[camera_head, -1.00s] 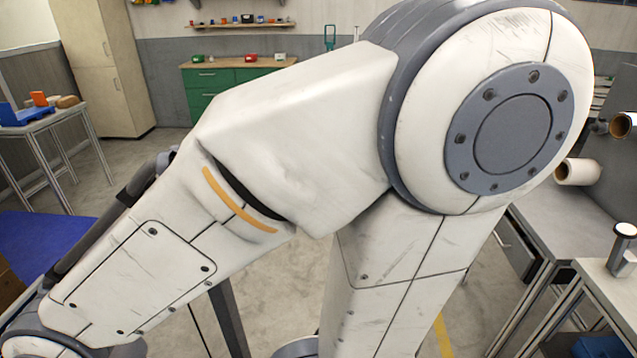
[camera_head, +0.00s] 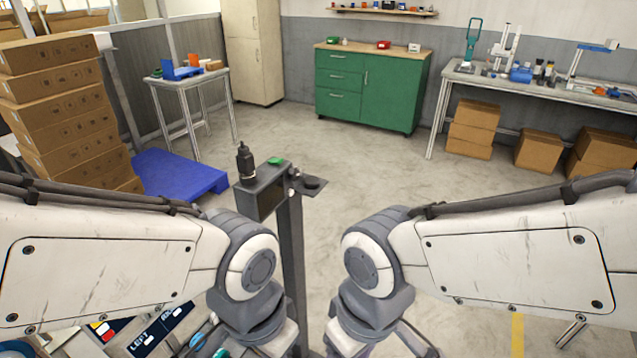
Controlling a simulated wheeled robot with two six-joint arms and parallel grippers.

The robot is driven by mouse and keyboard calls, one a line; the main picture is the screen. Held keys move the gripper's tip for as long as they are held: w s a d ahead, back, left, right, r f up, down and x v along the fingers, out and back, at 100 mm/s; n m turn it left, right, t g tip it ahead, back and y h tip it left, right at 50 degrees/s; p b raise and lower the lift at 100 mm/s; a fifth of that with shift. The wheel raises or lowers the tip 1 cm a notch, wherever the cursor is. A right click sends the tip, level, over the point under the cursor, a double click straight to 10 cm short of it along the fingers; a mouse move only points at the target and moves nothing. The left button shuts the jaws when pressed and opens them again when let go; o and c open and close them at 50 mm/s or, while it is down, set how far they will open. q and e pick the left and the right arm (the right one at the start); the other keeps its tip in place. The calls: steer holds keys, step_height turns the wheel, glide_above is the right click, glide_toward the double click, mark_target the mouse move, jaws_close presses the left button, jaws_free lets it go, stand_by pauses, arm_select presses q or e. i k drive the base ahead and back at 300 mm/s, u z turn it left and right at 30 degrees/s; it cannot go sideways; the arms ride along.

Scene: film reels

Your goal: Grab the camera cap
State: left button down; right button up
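A dark post with a grey box on top stands in front of me. On the box is an upright black device (camera_head: 246,163), perhaps a camera, and a green round piece (camera_head: 276,161). A small black disc (camera_head: 311,183) lies on a small ledge at the box's right; it may be the camera cap, but I cannot tell for sure. My two arms come in from left and right, with their wrist joints low on both sides of the post. The grippers are below the picture's bottom edge or hidden by the wrists.
A blue pallet (camera_head: 180,172) and stacked cardboard boxes (camera_head: 70,120) stand at the left. A green cabinet (camera_head: 368,88) stands at the back, and a workbench (camera_head: 540,85) at the right with boxes under it. The floor (camera_head: 410,170) behind the post is clear.

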mark_target(312, 182)
steer(key=z, duration=1.35)
steer(key=i, duration=1.95)
steer(key=u, duration=2.2)
